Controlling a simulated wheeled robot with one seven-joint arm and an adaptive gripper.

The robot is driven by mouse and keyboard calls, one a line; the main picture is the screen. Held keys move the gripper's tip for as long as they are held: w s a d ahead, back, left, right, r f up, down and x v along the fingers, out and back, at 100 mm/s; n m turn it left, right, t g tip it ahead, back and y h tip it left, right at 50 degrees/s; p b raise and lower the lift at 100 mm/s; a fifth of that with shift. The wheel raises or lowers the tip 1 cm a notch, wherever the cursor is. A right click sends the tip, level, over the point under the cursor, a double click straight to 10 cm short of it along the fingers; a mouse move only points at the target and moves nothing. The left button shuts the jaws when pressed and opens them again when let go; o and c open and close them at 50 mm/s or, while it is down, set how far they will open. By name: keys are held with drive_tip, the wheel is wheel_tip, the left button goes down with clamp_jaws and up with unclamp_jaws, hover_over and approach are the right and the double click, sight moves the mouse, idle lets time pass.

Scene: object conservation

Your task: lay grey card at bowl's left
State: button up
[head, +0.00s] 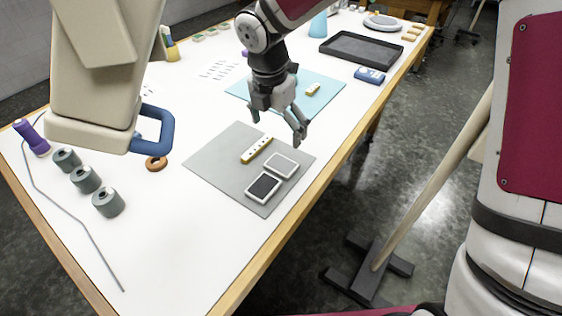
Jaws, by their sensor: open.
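Two small framed cards lie side by side on a flat grey mat (215,165). One is a dark grey card (263,188), nearer the table's front edge. The other is a light grey card (281,166), just beyond it. My gripper (278,122) is open and empty, above the far part of the mat and beyond both cards, touching neither. I cannot make out a clear bowl. A shallow round grey-white object (383,22) stands at the table's far end, too small to tell whether it is a bowl.
A cream bar with dark dots (257,150) lies beside the cards. A light blue mat (325,83), black tray (350,53) and blue device (370,75) are farther back. Several grey spools (108,202) and a brown ring (156,162) stand left. The white table's near part is clear.

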hover_over(281, 164)
drive_tip(key=f, duration=0.7)
drive_tip(key=shift+s+a, duration=0.2)
drive_tip(key=shift+d+f+p, duration=0.1)
drive_tip(key=shift+f+p, duration=0.6)
drive_tip(key=shift+f, duration=1.9)
drive_tip(key=c, duration=1.3)
drive_tip(key=shift+r, duration=0.1)
